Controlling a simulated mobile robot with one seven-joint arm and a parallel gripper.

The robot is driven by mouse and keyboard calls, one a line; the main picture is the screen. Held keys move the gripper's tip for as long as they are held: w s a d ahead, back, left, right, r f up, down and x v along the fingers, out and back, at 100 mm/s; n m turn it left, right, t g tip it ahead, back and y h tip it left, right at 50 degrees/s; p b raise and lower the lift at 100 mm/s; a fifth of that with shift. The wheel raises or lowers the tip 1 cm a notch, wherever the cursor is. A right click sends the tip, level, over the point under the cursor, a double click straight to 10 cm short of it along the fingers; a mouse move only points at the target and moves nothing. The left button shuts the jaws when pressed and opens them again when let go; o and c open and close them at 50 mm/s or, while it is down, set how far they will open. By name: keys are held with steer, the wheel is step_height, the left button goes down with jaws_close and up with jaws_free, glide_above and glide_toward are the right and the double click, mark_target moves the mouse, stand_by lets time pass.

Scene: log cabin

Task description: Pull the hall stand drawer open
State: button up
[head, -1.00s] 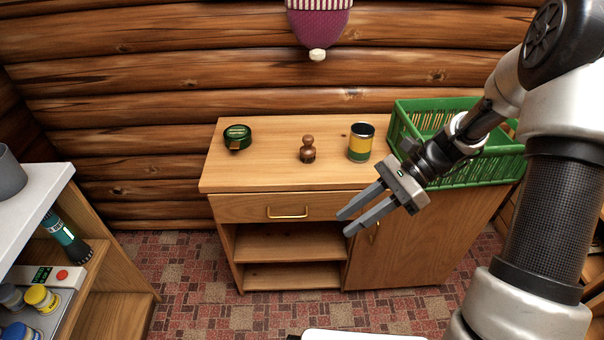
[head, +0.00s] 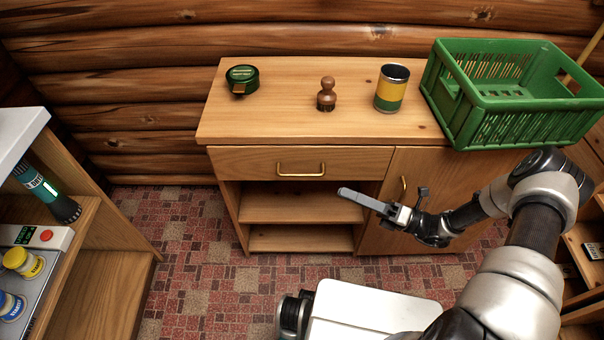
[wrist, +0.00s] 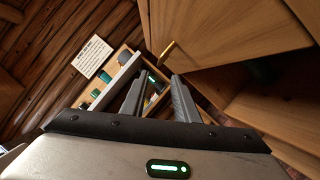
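The hall stand (head: 225,124) is a wooden cabinet against the log wall. Its drawer (head: 245,163) sits under the top at the left and is shut flush, with a brass bar handle (head: 301,175). My gripper (head: 346,193) is below and to the right of this handle, in front of the stand, with its fingers pointing left. It touches nothing that I can see. In the wrist view the two fingers (wrist: 158,78) stand apart with nothing between them. A brass handle (wrist: 168,48) shows just beyond the fingertips there; I cannot tell which one it is.
The stand's door (head: 430,175) is shut; open shelves (head: 290,207) lie below the drawer. A tape measure (head: 242,80), wooden stamp (head: 327,95), tin (head: 391,90) and green crate (head: 510,110) stand on top. A shelf unit (head: 85,225) is at the left. Patterned floor between is clear.

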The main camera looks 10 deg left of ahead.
mark_target(301, 174)
steer(key=b+x, duration=0.1)
steer(key=x, duration=1.3)
steer(key=shift+s+a+r, duration=0.1)
jaws_close()
